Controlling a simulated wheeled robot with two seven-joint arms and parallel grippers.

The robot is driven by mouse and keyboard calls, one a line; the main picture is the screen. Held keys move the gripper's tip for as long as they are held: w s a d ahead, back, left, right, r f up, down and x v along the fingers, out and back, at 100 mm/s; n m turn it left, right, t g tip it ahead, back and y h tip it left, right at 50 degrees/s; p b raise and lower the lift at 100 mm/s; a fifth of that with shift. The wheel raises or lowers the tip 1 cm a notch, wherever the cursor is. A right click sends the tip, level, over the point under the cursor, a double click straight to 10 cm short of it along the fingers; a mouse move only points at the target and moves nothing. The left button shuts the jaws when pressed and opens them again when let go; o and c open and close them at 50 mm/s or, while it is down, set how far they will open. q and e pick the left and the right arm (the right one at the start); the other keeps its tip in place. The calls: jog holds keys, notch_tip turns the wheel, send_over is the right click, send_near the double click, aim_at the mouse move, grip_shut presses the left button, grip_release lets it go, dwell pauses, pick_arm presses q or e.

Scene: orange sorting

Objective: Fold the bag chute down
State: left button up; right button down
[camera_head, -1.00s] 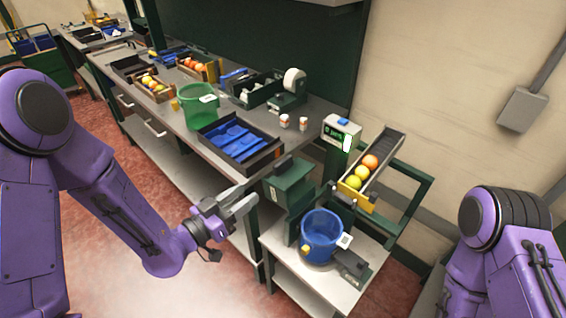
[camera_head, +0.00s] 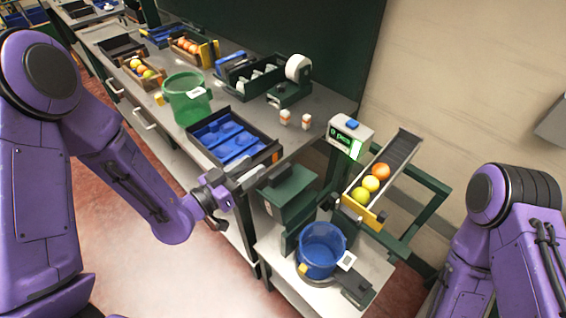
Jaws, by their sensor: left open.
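A dark green box-like piece with a flat top (camera_head: 288,188) stands on the low side stand; it may be the bag chute, but I cannot tell for sure. A blue bucket (camera_head: 321,250) stands in front of and below it. My left gripper (camera_head: 246,187) is open and empty, just left of the green piece, near the bench's front corner. Its fingertips are partly lost against the dark bench edge, and I cannot tell whether they touch anything. My right arm shows at the right edge; its gripper is out of view.
A sloped ramp (camera_head: 405,150) holds an orange and two yellow fruits behind a yellow gate (camera_head: 363,209). A counter box (camera_head: 351,133) stands beside it. A blue-lined tray (camera_head: 262,165) and green bucket (camera_head: 186,98) are on the bench. Floor at lower left is clear.

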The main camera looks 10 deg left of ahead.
pick_arm(q)
jog(key=f, duration=0.2)
jog(key=b, duration=0.9)
send_near(290, 165)
jog(key=p+x, duration=0.1)
jog(key=x, duration=0.1)
jog(key=p+x, duration=0.1)
jog(key=x, duration=0.1)
jog(key=f+p+x, duration=0.1)
jog(key=x, duration=0.1)
jog(key=shift+a, duration=0.25)
jog(key=shift+w+d, duration=0.2)
jog(key=shift+w, duration=0.2)
grip_shut()
pick_arm(e)
notch_tip(290, 165, down, 6)
jog(key=shift+s+f, duration=0.15)
jog(key=shift+s, duration=0.05)
